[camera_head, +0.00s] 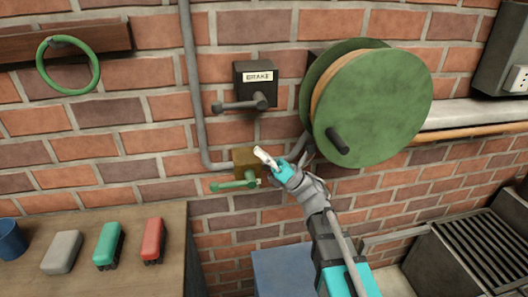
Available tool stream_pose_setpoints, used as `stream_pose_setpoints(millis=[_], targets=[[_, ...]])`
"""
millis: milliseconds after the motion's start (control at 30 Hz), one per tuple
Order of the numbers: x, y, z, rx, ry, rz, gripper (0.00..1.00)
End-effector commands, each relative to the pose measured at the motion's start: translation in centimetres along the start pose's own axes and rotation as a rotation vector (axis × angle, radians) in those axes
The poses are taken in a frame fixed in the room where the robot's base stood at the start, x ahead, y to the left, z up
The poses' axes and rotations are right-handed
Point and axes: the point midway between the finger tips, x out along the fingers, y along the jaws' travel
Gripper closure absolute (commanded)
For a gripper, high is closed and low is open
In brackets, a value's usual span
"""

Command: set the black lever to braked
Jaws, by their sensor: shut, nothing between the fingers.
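The black lever (238,105) sticks out to the left, nearly level, from the dark box (256,83) labelled BRAKE on the brick wall. Its pivot is at its right end, below the label. My gripper (263,156) is shut and empty. Its pale tips are below the BRAKE box and apart from the black lever, in front of or beside the brass box (245,160). I cannot tell whether the tips touch the brass box.
A green lever (234,185) sits on the brass box, close to my gripper. A large green reel (375,108) is at the right of the BRAKE box. A grey pipe (192,90) runs down at the left. A wooden table (90,225) holds several small items.

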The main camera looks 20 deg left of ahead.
Motion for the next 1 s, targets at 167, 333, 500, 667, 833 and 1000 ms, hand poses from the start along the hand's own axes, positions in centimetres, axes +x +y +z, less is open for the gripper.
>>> stream_pose_setpoints(millis=[167, 333, 500, 667, 833, 1000], targets=[[2.3, 0.1, 0.3, 0.000, 0.000, 0.000, 1.00], [4.2, 0.1, 0.3, 0.000, 0.000, 0.000, 1.00], [6.0, 0.0, 0.3, -0.001, 0.000, -0.001, 1.00], [7.7, 0.0, 0.5, -0.001, 0.000, -0.001, 1.00], [8.5, 0.0, 1.5, -0.001, 0.000, -0.001, 1.00], [9.3, 0.0, 2.3, -0.002, -0.001, -0.001, 1.00]])
